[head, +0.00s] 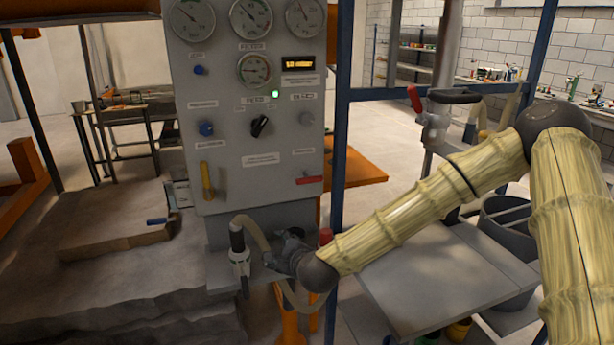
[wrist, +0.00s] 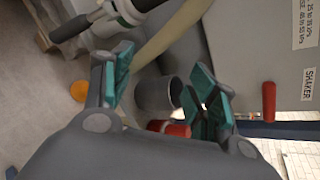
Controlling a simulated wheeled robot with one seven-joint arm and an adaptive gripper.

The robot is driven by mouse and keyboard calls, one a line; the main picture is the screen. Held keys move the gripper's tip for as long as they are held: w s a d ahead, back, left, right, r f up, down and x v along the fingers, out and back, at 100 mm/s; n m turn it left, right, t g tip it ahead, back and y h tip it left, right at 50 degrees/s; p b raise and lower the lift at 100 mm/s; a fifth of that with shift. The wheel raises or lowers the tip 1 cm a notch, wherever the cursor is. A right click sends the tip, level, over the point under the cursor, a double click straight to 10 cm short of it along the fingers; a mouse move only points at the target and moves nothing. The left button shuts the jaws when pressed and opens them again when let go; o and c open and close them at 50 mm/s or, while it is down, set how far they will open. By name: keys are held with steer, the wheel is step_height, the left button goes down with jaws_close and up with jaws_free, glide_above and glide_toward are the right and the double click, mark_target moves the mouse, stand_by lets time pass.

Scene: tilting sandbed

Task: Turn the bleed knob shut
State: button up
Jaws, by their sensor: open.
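The grey control panel (head: 255,180) carries a blue knob (head: 206,128), a smaller blue knob (head: 200,70), a black selector (head: 259,126) and a grey knob (head: 306,118). Their labels are too small to read, so I cannot tell which is the bleed knob. My gripper (head: 285,243) is low in front of the panel, partly hidden by my wrist. In the wrist view my gripper (wrist: 160,92) has its teal fingertips apart, with nothing held. A small red part (head: 326,236) shows just beyond my wrist; a red cylinder (wrist: 170,128) shows past the fingers.
A hose (head: 252,232) and a grey nozzle with a white band (head: 239,258) hang close left of my gripper. A red lever (wrist: 268,100) marked SHAKER is on the panel. A yellow lever (head: 207,180) is at panel left. A grey table (head: 440,275) stands right.

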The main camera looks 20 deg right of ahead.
steer(key=w+d+r+m+t+h, duration=0.1)
steer(key=w+d+r+m, duration=0.15)
steer(key=r, duration=0.45)
steer(key=w+d+r+m+t, duration=0.1)
steer(key=w+d+r+m, duration=0.15)
steer(key=r, duration=0.35)
steer(key=m+t+h, duration=0.3)
steer(key=m, duration=0.4)
glide_toward(308, 121)
steer(key=w+p, duration=0.1)
steer(key=w, duration=0.2)
steer(key=w+p, duration=0.1)
steer(key=w, duration=0.3)
steer(key=w+p, duration=0.2)
steer(key=w, duration=0.1)
steer(key=shift+w+d, duration=0.2)
steer(key=shift+d, duration=0.1)
steer(key=c, duration=1)
